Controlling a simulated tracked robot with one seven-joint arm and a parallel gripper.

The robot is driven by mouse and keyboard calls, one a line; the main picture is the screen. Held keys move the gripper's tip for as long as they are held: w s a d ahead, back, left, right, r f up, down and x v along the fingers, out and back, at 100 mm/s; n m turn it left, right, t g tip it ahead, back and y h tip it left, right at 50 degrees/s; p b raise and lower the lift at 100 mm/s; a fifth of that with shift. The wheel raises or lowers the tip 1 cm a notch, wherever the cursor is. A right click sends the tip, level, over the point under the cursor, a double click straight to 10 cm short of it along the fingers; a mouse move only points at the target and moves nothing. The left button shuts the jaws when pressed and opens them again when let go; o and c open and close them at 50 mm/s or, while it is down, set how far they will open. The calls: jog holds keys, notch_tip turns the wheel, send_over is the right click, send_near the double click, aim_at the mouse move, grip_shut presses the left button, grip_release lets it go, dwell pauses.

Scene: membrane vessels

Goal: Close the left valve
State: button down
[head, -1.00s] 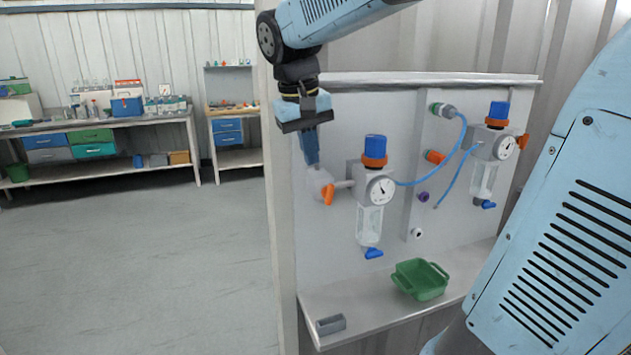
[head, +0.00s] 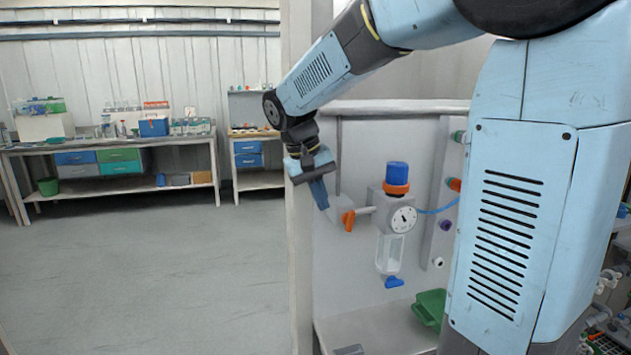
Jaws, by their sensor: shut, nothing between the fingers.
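The left valve's orange handle (head: 348,219) sits at the left end of a short pipe on the grey panel, left of the left filter unit. The handle stands roughly upright, across the pipe. My gripper (head: 321,204) is shut and empty. Its dark blue fingers point down, just up and left of the handle. A small gap shows between them in the picture; their distance in depth I cannot tell. The left filter unit has a blue and orange knob (head: 397,177), a round gauge (head: 404,220), a clear bowl (head: 389,253) and a blue drain tap (head: 394,282).
A green bin (head: 429,306) stands on the shelf (head: 370,325) below the panel. My arm hides the right part of the panel. Open floor (head: 150,265) lies to the left, with a workbench (head: 110,146) behind it.

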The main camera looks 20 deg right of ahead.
aim_at(352, 211)
jog(key=shift+d+f, duration=0.45)
jog(key=shift+d, duration=0.35)
jog(key=shift+d+f, duration=0.5)
jog(key=shift+d, duration=0.25)
jog(key=shift+d+f, duration=0.45)
jog(key=shift+d, duration=0.35)
jog(key=shift+d+r+y, duration=0.15)
jog(key=shift+d+y, duration=0.1)
jog(key=shift+y, duration=0.45)
jog(key=shift+d+r+y, duration=0.1)
jog(key=shift+d+y, duration=0.15)
jog(key=shift+y, duration=0.45)
jog(key=shift+d+r+y, duration=0.1)
jog(key=shift+d+y, duration=0.3)
jog(key=shift+y, duration=0.5)
jog(key=shift+d+y, duration=0.35)
jog(key=shift+y, duration=0.4)
jog(key=shift+d+y, duration=0.3)
jog(key=shift+y, duration=0.45)
jog(key=shift+d, duration=0.25)
jog(key=shift+r, duration=0.8)
